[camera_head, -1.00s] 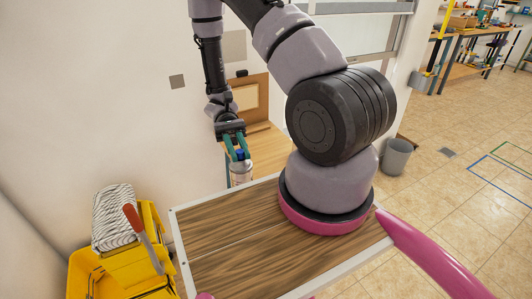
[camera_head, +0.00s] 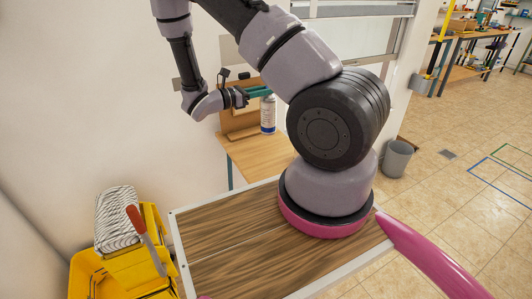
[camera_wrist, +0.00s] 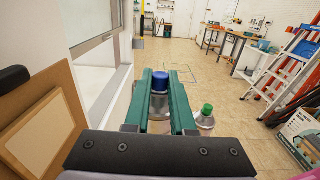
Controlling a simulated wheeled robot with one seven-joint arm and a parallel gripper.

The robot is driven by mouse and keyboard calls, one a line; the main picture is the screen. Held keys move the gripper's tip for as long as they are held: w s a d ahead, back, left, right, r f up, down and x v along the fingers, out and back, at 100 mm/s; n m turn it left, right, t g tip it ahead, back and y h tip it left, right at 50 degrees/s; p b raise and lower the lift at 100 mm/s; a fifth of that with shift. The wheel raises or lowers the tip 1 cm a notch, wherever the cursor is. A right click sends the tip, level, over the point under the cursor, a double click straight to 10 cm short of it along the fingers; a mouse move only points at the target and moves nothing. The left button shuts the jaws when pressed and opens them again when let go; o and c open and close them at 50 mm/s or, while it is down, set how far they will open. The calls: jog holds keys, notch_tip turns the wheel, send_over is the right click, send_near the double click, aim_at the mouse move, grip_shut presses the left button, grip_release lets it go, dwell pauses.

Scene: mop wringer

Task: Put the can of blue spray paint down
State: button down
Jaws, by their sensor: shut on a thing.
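The can of blue spray paint, pale with a blue cap, is in my gripper (camera_head: 262,92). In the head view the can (camera_head: 268,115) hangs upright below the green fingers, over the small wooden table (camera_head: 262,160). In the wrist view its blue cap (camera_wrist: 159,82) shows between the two fingers (camera_wrist: 160,105), which are closed on the can. Whether its base touches the table cannot be told. My gripper points sideways to the right in the head view.
A bottle with a green cap (camera_wrist: 206,112) stands just right of the fingers in the wrist view. A yellow mop bucket (camera_head: 120,265) is at left, a grey bin (camera_head: 396,158) at right.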

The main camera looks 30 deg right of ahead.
aim_at(266, 117)
notch_tip(266, 117, down, 10)
jog(key=shift+r, duration=0.1)
dwell(0.4)
jog(key=c, duration=0.8)
grip_release()
jog(key=shift+f, duration=0.2)
jog(key=shift+o, duration=0.2)
